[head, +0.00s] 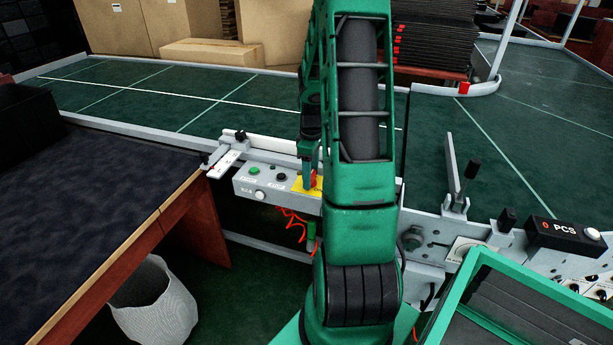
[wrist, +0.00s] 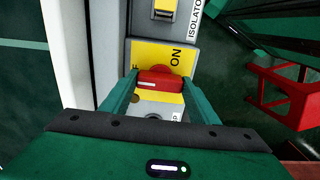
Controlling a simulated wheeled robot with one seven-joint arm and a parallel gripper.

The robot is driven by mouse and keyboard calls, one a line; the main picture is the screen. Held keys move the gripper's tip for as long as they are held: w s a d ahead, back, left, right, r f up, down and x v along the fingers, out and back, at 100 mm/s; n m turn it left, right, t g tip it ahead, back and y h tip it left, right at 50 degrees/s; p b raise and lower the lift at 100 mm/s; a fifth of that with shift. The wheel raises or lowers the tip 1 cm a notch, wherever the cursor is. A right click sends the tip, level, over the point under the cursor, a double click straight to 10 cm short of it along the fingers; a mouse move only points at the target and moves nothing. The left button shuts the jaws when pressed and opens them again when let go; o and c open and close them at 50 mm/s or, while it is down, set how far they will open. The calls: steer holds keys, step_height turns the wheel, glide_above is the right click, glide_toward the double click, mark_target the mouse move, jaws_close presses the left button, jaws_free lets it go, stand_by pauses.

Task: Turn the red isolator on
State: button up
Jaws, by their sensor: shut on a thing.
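The red isolator (wrist: 161,81) is a red handle on a round red base, set on a yellow plate (wrist: 150,52). The word ON stands at the plate's right in the wrist view, with part of another label at its left. The handle lies crosswise in that view. My gripper (wrist: 160,86) is shut on the handle, one green finger at each side. In the head view my gripper (head: 311,184) is at the yellow plate (head: 299,184) on the grey control box; my arm hides part of the box and the handle is hard to make out.
The control box (head: 245,184) carries a green button (head: 255,170) and other buttons, with orange cable below. The green conveyor (head: 150,95) curves behind. A dark table (head: 80,190) stands left, and a green crate (head: 480,262) at front right. An upright lever (head: 461,180) stands right.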

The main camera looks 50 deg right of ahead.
steer(key=shift+a, duration=0.15)
steer(key=m, duration=0.3)
steer(key=shift+m, duration=0.3)
steer(key=m, duration=0.5)
steer(key=shift+s+m, duration=0.1)
steer(key=shift+m, duration=0.2)
steer(key=m, duration=0.5)
steer(key=shift+s+m, duration=0.1)
steer(key=shift+m, duration=1.8)
steer(key=shift+d, duration=0.2)
steer(key=o, duration=1)
steer(key=shift+o, duration=0.2)
